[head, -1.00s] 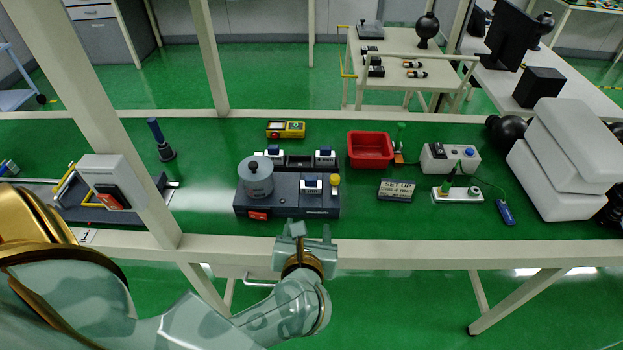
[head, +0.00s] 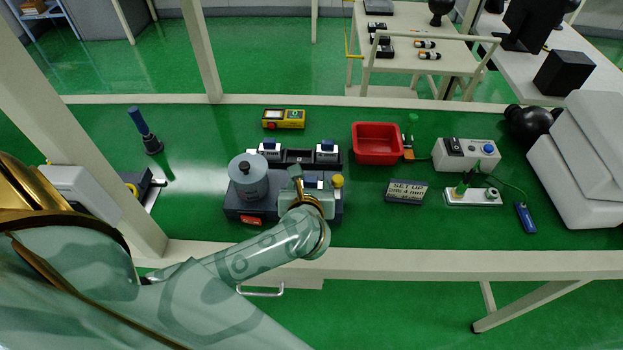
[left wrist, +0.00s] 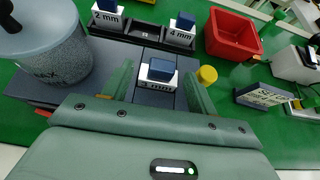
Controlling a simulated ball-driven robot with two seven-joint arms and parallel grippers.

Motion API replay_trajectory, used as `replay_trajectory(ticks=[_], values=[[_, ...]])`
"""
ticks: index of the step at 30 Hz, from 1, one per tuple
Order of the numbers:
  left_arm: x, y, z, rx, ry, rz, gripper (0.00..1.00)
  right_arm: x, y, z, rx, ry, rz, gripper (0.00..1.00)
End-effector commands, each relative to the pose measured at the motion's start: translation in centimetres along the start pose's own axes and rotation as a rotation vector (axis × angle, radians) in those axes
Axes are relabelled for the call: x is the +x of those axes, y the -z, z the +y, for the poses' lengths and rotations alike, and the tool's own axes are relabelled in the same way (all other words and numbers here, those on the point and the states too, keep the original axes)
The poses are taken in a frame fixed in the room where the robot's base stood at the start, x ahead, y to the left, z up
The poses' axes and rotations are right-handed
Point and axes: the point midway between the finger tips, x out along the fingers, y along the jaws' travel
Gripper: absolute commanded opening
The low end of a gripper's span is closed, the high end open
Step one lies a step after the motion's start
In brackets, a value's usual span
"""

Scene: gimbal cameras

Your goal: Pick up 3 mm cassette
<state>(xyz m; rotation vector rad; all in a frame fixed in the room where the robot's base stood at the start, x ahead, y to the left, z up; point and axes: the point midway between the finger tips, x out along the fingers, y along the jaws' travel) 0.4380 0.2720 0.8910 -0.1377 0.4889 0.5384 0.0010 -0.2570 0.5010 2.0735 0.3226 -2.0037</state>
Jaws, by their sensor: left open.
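The 3 mm cassette (left wrist: 158,76), white-labelled with a blue top, sits on the dark grey base unit (left wrist: 147,57) in the left wrist view; part of its label is hard to read. My left gripper (left wrist: 157,85) is open, with one finger on either side of the cassette and apart from it. In the head view my left gripper (head: 313,191) is over the front right of the base unit (head: 240,203) and partly hides the cassette (head: 312,180). My right gripper is not in view.
The 2 mm cassette (left wrist: 107,18) and 4 mm cassette (left wrist: 181,29) stand in the rack behind. A grey cylinder (head: 248,180) is at left and a yellow knob (head: 337,181) at right. A red bin (head: 377,145) and a "SET UP 4 mm" sign (head: 406,191) stand further right.

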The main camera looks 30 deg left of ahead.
Motion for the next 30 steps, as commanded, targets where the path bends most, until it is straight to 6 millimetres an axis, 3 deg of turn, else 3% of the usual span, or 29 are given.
replay_trajectory(ticks=[5,13,21,22,27,30], values=[[1.5,-0.1,0.0,0.0,0.0,-0.002,0.58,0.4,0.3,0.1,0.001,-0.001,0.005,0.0],[5.6,0.0,-0.3,0.002,-0.001,0.0,0.58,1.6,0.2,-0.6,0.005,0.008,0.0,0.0],[6.0,-0.2,-0.3,-0.001,0.0,0.0,0.58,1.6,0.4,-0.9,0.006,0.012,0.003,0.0],[6.0,-0.2,-0.3,-0.001,0.0,0.0,0.55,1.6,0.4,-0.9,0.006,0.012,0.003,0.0],[6.0,-0.2,-0.3,0.0,0.0,0.0,0.08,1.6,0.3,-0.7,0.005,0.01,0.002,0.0],[6.0,-0.2,-0.3,0.0,0.0,0.0,0.07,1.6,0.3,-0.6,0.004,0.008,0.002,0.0]])
